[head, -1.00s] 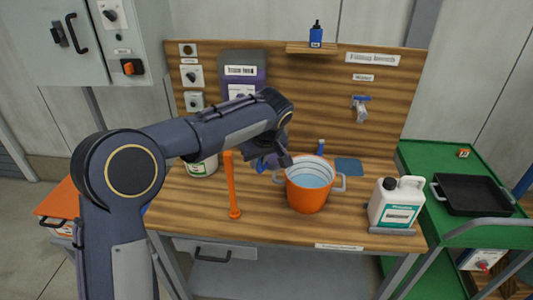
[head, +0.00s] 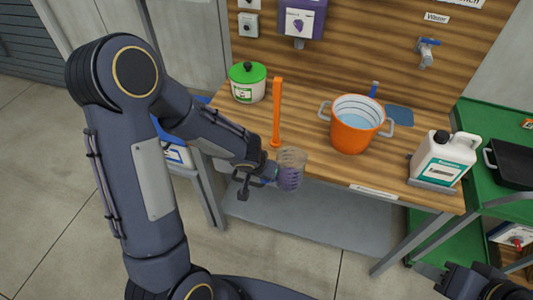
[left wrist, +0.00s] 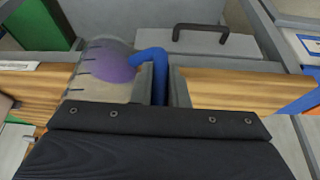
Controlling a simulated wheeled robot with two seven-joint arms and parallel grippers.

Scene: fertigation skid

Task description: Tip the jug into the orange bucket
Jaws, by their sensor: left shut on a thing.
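The jug (head: 290,170) is clear, with purple liquid in its lower part and a blue handle. My left gripper (head: 262,177) is shut on the handle and holds the jug in front of the bench's front edge, roughly upright. The left wrist view shows the jug (left wrist: 100,80) and its blue handle (left wrist: 158,75) between the fingers. The orange bucket (head: 355,137) stands on the bench to the right of the jug and farther back. It has grey handles and holds pale blue liquid. My right gripper (head: 450,276) is at the lower right, partly cut off; its opening is unclear.
An orange upright post (head: 277,110) stands on the bench behind the jug. A green-lidded tub (head: 248,82) is at the bench's left. A white canister (head: 441,158) stands right of the bucket. A tap (head: 427,52) is on the back panel. A green cart (head: 480,125) stands at right.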

